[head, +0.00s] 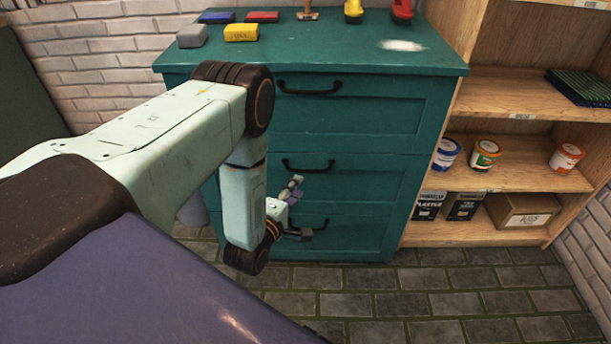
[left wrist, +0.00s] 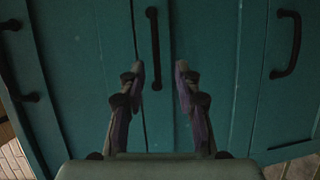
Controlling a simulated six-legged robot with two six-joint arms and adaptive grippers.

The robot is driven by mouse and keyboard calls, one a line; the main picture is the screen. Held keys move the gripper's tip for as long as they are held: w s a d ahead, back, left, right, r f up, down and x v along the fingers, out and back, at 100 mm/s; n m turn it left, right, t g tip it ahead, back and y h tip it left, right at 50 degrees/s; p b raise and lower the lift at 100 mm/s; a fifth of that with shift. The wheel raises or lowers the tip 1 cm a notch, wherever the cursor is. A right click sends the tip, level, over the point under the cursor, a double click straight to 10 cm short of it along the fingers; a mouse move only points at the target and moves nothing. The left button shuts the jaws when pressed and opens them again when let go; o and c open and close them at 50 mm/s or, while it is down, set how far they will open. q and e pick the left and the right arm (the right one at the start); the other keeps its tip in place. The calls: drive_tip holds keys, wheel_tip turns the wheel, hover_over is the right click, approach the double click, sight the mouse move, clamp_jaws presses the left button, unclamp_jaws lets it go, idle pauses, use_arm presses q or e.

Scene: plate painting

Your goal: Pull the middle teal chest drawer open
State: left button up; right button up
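The teal chest (head: 365,190) has three closed drawers, each with a dark bar handle. The middle drawer's handle (head: 309,166) is partly behind my left gripper's upper finger in the head view. My left gripper (head: 299,209) is open and empty in front of the chest, its fingers spread one above the other. In the left wrist view the gripper (left wrist: 160,72) points at the drawer fronts, turned sideways. The central handle (left wrist: 155,48) lies ahead, its lower end between the two fingertips in the picture. I see no contact. My right gripper is not in view.
The bottom drawer handle (head: 310,227) is close to the lower finger. The top handle (head: 309,88) is clear. A wooden shelf (head: 530,95) with paint tubs and boxes stands at the right. The brick floor (head: 450,300) in front is free.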

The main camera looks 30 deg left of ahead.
sight(305, 172)
use_arm(q)
drive_tip(key=shift+a+r+b+x, duration=0.1)
drive_tip(key=shift+b+x, duration=0.3)
drive_tip(key=shift+x, duration=0.9)
drive_tip(key=shift+a+r+b+x, duration=0.1)
drive_tip(key=shift+b+x, duration=0.35)
drive_tip(key=shift+x, duration=0.9)
drive_tip(key=shift+a+r+b+x, duration=0.15)
drive_tip(key=shift+b+x, duration=0.25)
drive_tip(key=shift+x, duration=0.9)
clamp_jaws()
